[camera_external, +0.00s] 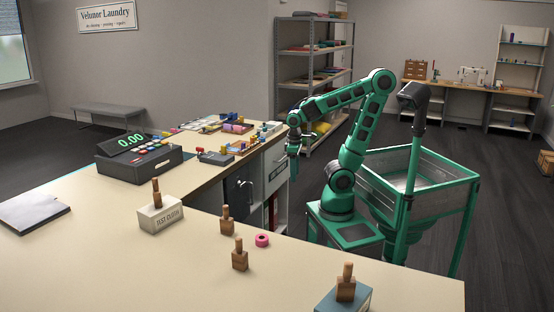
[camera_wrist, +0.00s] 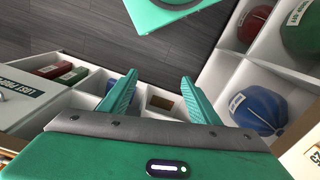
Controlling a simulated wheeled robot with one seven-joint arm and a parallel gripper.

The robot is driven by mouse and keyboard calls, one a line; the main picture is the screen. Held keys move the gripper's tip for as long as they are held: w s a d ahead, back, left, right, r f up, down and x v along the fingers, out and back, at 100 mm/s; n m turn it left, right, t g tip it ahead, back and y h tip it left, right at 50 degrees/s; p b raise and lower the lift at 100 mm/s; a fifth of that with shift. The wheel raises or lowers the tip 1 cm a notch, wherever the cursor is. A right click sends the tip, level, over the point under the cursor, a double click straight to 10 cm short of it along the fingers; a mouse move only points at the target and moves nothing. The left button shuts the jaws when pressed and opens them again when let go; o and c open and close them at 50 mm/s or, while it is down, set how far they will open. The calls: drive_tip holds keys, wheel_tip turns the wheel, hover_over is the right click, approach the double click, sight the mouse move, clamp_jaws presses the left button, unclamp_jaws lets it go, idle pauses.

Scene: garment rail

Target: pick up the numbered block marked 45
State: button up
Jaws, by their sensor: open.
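My gripper (camera_wrist: 157,95) is open, with its two green fingers apart and pointing down past a white divided container. A small brown block (camera_wrist: 160,102) lies in a compartment, seen between the fingers. I see no block whose number 45 I can read. My gripper also shows in the external view (camera_external: 293,165), hanging beside the end of the far counter, with nothing visible in it.
Labelled red (camera_wrist: 253,22) and blue (camera_wrist: 257,110) bundles fill compartments at right in the wrist view. The long counter (camera_external: 100,250) holds a till (camera_external: 140,160), wooden-handled stamps and a pink tape roll (camera_external: 262,240).

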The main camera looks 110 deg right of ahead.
wheel_tip(320, 180, up, 16)
drive_tip(key=s, duration=0.1)
drive_tip(key=w+a+f+n+t+h, duration=0.1)
drive_tip(key=w+n+t, duration=0.1)
drive_tip(key=w, duration=0.5)
drive_tip(key=w+a+f+n+t, duration=0.1)
drive_tip(key=w+f+n, duration=0.15)
drive_tip(key=w, duration=0.45)
drive_tip(key=w+a+n+t+y, duration=0.1)
drive_tip(key=w+a+n+t, duration=0.25)
drive_tip(key=w+a, duration=0.75)
drive_tip(key=w+a+r+n+t+y, duration=0.15)
drive_tip(key=w+a+n+y, duration=0.3)
drive_tip(key=a, duration=1.15)
drive_tip(key=w+a+n+t+y, duration=0.25)
drive_tip(key=a+y, duration=0.25)
drive_tip(key=a, duration=1.1)
approach(239, 255)
drive_tip(key=shift+s+d+r+g, duration=0.1)
drive_tip(key=shift+s+d+g, duration=0.15)
drive_tip(key=shift+d, duration=0.15)
drive_tip(key=shift+s+d+r+g, duration=0.1)
drive_tip(key=shift+d+g, duration=0.1)
drive_tip(key=shift+d, duration=0.2)
drive_tip(key=shift+f, duration=0.3)
drive_tip(key=x, duration=1)
drive_tip(key=shift+w+f, duration=0.3)
drive_tip(key=shift+w, duration=0.1)
